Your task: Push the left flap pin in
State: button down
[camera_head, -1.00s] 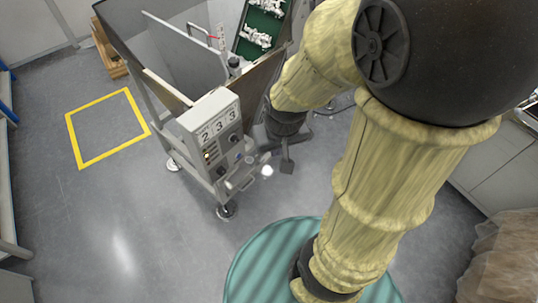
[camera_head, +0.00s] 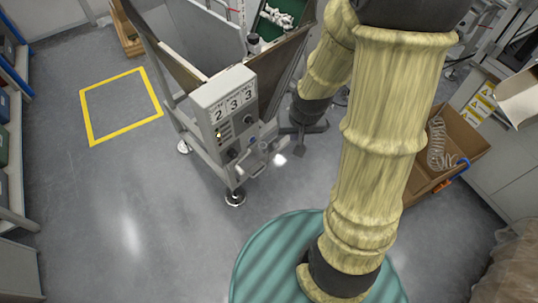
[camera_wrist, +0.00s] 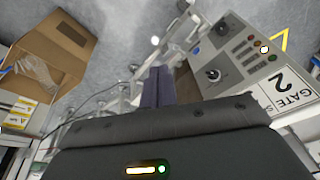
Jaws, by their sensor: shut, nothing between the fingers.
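I cannot tell which part is the left flap pin. Brown flap panels (camera_head: 165,52) flank the hopper's left and right sides. My gripper (camera_head: 299,149) hangs just right of this assembly, apart from it in the picture. In the wrist view my gripper's dark fingers (camera_wrist: 158,72) are together and empty, with the metal parts (camera_wrist: 183,30) beyond and the control box (camera_wrist: 232,58) to the right.
A cardboard box (camera_head: 459,140) with a coiled spring-like item stands at the right, also seen in the wrist view (camera_wrist: 62,42). A green tray (camera_head: 270,22) of white parts sits above the hopper. A yellow floor square (camera_head: 88,118) and clear floor lie left.

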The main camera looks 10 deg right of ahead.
jog(key=w+d+f+m+t+y+b, duration=0.1)
jog(key=w+f+m+b, duration=0.3)
jog(key=f, duration=0.7)
jog(key=w+f+m+t+y+b, duration=0.1)
jog(key=w+f+m+t+b, duration=0.2)
jog(key=f+b, duration=0.4)
jog(key=w+d+f+m+t+y+b, duration=0.1)
jog(key=w+f+b, duration=0.5)
jog(key=f, duration=1.1)
jog(key=m+t+y, duration=0.1)
jog(key=m+t, duration=0.1)
jog(key=m, duration=0.1)
jog(key=shift+d+m, duration=0.3)
jog(key=shift+m, duration=0.1)
jog(key=shift+w+f, duration=0.1)
jog(key=shift+w, duration=0.05)
jog(key=b+x, duration=0.3)
jog(key=x, duration=1)
jog(key=shift+w+a, duration=0.2)
jog(key=shift+w, duration=0.15)
jog(key=shift+w+f, duration=0.1)
